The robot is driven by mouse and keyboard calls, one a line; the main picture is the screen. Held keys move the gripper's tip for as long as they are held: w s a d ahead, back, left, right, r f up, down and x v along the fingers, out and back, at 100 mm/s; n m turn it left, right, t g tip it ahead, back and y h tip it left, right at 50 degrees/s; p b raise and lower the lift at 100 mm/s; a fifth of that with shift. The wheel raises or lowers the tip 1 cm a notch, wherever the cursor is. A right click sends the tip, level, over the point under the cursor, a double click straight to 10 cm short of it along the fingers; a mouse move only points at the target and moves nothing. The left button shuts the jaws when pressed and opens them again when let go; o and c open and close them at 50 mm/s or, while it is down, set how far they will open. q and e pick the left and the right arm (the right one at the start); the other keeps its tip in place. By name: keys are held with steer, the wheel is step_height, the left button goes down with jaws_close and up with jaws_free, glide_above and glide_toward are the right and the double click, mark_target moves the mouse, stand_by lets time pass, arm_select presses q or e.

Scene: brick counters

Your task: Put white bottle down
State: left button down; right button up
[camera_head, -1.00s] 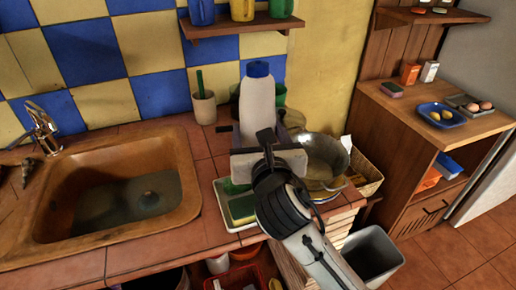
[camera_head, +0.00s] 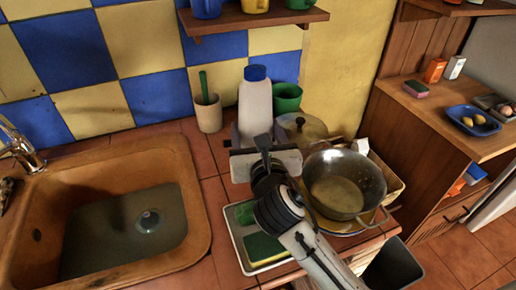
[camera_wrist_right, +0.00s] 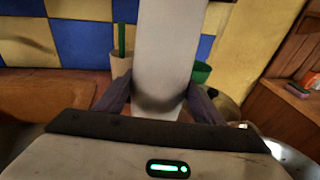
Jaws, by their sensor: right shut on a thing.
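The white bottle (camera_head: 256,105) with a blue cap stands upright in the head view, in front of the tiled wall. My right gripper (camera_head: 254,135) is shut on the lower part of the white bottle. In the right wrist view the bottle (camera_wrist_right: 168,45) is between the two fingers (camera_wrist_right: 160,98), and its rounded lower end shows there. The gripper hides the bottle's base in the head view, so I cannot tell whether it touches the counter. My left gripper is not in view.
A beige cup (camera_head: 208,113) stands left of the bottle and a green cup (camera_head: 287,98) right of it. A metal pot (camera_head: 343,186) and a tray with a sponge (camera_head: 264,247) flank my arm. The sink (camera_head: 190,215) is left. A shelf (camera_head: 240,24) hangs above.

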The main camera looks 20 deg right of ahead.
steer(key=shift+f, duration=0.4)
step_height(320, 180, down, 4)
steer(key=shift+r+b, duration=0.1)
steer(key=shift+b, duration=0.45)
steer(key=shift+w, duration=0.1)
steer(key=o, duration=1.2)
steer(key=shift+f, duration=0.25)
steer(key=shift+c, duration=0.2)
steer(key=shift+r, duration=0.1)
